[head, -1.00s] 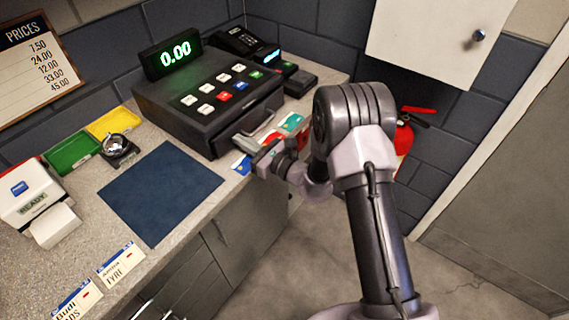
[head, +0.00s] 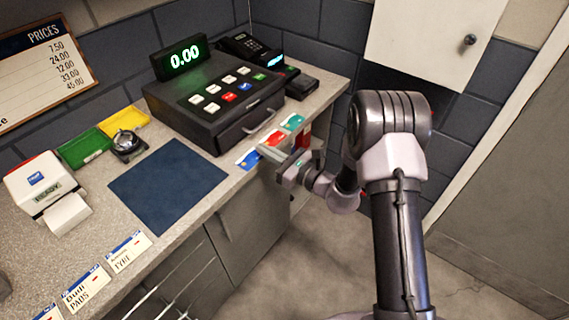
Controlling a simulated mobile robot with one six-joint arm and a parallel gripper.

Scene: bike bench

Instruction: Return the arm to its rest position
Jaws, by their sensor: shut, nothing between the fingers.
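My arm reaches in from the bottom right of the head view. My gripper (head: 277,157) is shut and holds nothing. It is by the counter's front edge, close to several coloured cards.
The cash register (head: 215,105) with its drawer handle stands behind the cards. A white wall cabinet (head: 430,40) hangs at upper right. Open floor lies below the arm.

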